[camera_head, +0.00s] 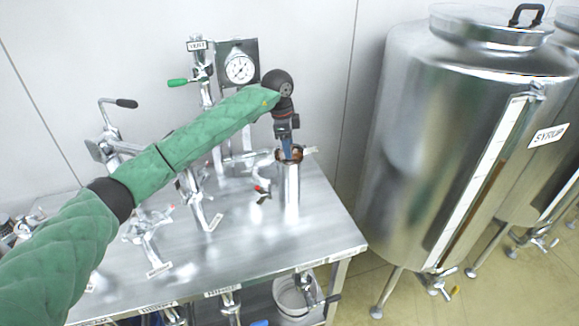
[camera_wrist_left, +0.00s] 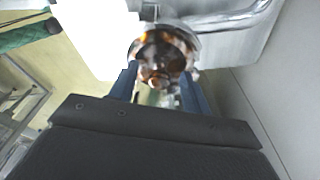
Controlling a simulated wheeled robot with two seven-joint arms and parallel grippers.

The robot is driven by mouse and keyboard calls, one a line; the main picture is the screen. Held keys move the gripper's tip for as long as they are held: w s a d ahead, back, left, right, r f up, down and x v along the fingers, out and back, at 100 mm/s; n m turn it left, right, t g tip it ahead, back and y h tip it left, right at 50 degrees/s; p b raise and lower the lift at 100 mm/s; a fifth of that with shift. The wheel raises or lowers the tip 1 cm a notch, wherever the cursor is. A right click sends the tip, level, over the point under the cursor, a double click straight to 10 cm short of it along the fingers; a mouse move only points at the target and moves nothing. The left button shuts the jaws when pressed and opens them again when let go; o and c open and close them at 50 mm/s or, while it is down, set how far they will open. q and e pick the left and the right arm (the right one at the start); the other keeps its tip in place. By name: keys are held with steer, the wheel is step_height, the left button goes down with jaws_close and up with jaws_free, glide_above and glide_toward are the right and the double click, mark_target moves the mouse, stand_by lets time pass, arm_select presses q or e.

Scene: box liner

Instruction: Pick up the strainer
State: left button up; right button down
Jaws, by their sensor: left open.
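An upright metal cylinder (camera_head: 291,192) stands near the right end of the steel table. At its top is a round metal rim with brown, wet-looking contents, which I take to be the strainer (camera_head: 281,155); a pale tab sticks out to the right. In the left wrist view, the strainer (camera_wrist_left: 163,45) shows as a shiny ring around brown matter. My left gripper (camera_head: 290,154) points down at this top. Its blue fingers (camera_wrist_left: 161,78) are open, one on each side of the ring's near part; I cannot tell whether they touch it. My right gripper is not in view.
The steel table (camera_head: 245,245) carries several valves and pipe fittings left of the cylinder. A pressure gauge (camera_head: 239,69) stands behind my left arm. A large syrup tank (camera_head: 425,150) is to the right. A white bucket (camera_head: 295,300) sits below the table.

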arm_select(q)
steer(key=shift+f, duration=0.15)
jaws_close()
stand_by(1.4)
